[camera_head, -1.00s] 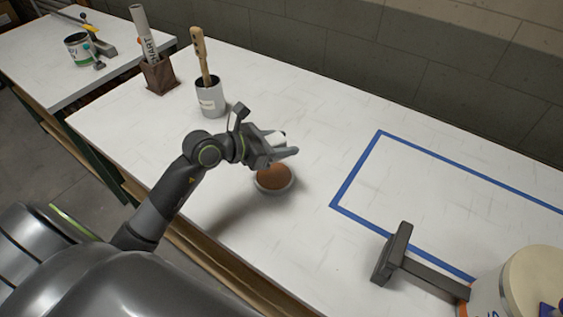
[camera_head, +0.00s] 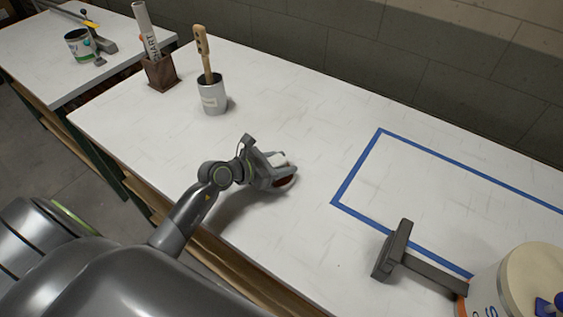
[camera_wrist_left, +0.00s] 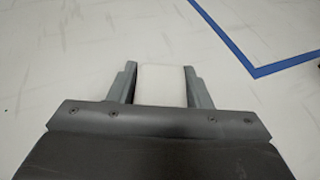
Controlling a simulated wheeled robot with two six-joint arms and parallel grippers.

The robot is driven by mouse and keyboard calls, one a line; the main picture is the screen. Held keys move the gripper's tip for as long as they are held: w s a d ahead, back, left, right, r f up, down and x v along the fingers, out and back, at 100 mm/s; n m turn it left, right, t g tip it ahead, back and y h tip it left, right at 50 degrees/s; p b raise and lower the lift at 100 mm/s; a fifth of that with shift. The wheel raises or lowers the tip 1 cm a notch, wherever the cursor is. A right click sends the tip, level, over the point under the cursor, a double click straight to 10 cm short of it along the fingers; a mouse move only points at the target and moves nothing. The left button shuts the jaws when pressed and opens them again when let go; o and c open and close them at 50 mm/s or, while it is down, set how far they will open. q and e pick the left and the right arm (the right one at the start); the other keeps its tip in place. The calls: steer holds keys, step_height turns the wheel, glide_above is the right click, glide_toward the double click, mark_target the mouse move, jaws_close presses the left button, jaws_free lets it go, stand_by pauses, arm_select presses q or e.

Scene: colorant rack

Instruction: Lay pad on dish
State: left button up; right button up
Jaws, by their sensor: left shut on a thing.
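My left gripper (camera_head: 284,172) is shut on a white pad (camera_head: 278,158), low over the table. In the left wrist view the pad (camera_wrist_left: 162,85) sits between the two fingers (camera_wrist_left: 160,72). The small round dish (camera_head: 285,182), with a reddish-brown inside, shows only in part, just under and beside the fingers. The gripper hides most of it, and I cannot tell whether pad and dish touch. The dish does not show in the left wrist view. My right gripper is not in view.
Blue tape (camera_head: 357,168) marks an area on the white table (camera_head: 310,110). A grey hammer-like tool (camera_head: 393,250) and a lidded bucket (camera_head: 525,285) are at lower right. A cup with a wooden-handled brush (camera_head: 212,97) and a brown holder (camera_head: 160,73) stand at the back left.

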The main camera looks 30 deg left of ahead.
arm_select(q)
steer(key=shift+f, duration=0.1)
steer(key=o, duration=0.9)
steer(key=shift+o, duration=0.4)
steer(key=shift+s+a+r, duration=0.1)
steer(key=shift+r, duration=0.1)
steer(key=b+v, duration=0.1)
steer(key=v, duration=0.9)
steer(key=shift+s+f, duration=0.1)
steer(key=shift+v, duration=0.8)
